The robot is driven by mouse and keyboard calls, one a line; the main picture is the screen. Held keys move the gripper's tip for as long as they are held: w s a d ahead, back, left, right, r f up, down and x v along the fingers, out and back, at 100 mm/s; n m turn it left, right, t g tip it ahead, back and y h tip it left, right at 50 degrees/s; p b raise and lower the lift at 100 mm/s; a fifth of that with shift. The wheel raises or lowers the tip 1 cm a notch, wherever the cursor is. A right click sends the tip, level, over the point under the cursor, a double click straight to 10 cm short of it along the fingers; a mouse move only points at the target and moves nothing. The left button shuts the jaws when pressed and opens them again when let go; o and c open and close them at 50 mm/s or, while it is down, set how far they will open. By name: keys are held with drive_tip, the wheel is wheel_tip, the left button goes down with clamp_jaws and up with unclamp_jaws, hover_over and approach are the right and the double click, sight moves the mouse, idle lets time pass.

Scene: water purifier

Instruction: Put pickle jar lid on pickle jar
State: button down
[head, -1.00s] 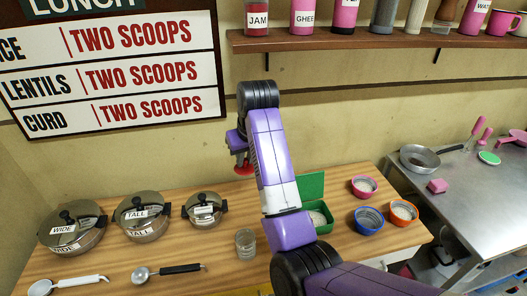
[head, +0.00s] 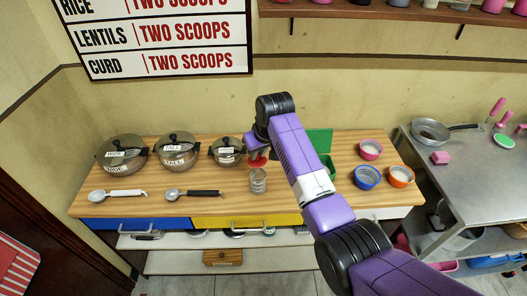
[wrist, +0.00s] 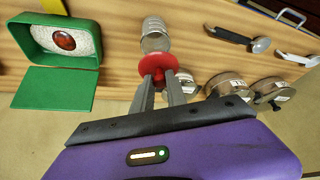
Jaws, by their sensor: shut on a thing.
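The red lid (head: 257,161) is between my gripper's fingers, a little above and behind the jar in the head view. The clear glass jar (head: 258,181) stands upright on the wooden counter. In the wrist view my gripper (wrist: 160,80) is shut on the red lid (wrist: 158,64), and the jar (wrist: 155,34) shows just beyond it. The lid partly overlaps the jar's near end there; I cannot tell whether they touch. My arm hides the gripper's fingers in the head view.
Steel pots (head: 176,148) stand left of the jar, with ladles (head: 194,193) in front. An open green box (wrist: 93,45) holds pale grains and a dark red round thing. Colored bowls (head: 368,177) stand right. The counter's front edge is close to the jar.

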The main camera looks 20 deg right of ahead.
sight(258, 162)
drive_tip(key=shift+f+b, duration=2.45)
drive_tip(key=shift+f, duration=0.4)
drive_tip(key=shift+p, duration=0.45)
drive_tip(key=shift+r+p, duration=0.85)
drive_tip(key=shift+p, duration=0.1)
drive_tip(key=shift+f+b, duration=0.7)
drive_tip(key=shift+f, duration=0.55)
idle(0.7)
drive_tip(key=shift+r, duration=0.2)
drive_tip(key=shift+r+p, duration=0.35)
drive_tip(key=shift+p, duration=0.15)
drive_tip(key=shift+r+p, duration=0.3)
drive_tip(key=shift+p, duration=0.15)
idle(0.6)
